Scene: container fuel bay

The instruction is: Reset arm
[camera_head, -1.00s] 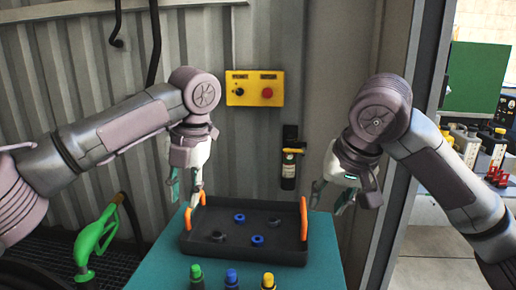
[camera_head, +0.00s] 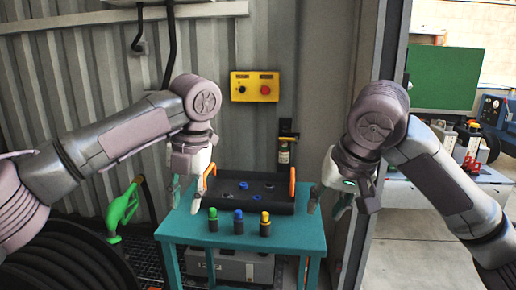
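My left gripper (camera_head: 183,195) hangs pointing down at the left edge of the teal table, beside the left orange handle of the black tray. Its fingers look apart, with nothing seen between them. My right gripper (camera_head: 328,201) hangs to the right of the tray, near the table's right edge. Its fingers are spread and empty. Both arms are bent, with the forearms coming in from the two sides. The black tray (camera_head: 286,207) stands on the table and holds blue and dark rings. I see neither gripper touching a handle.
The teal table (camera_head: 185,228) carries green, blue and yellow capped bottles (camera_head: 238,222) at its front. A green fuel nozzle (camera_head: 121,208) and black hose coil (camera_head: 60,262) are at left. A yellow button box (camera_head: 254,87) is on the wall. Open floor lies at right.

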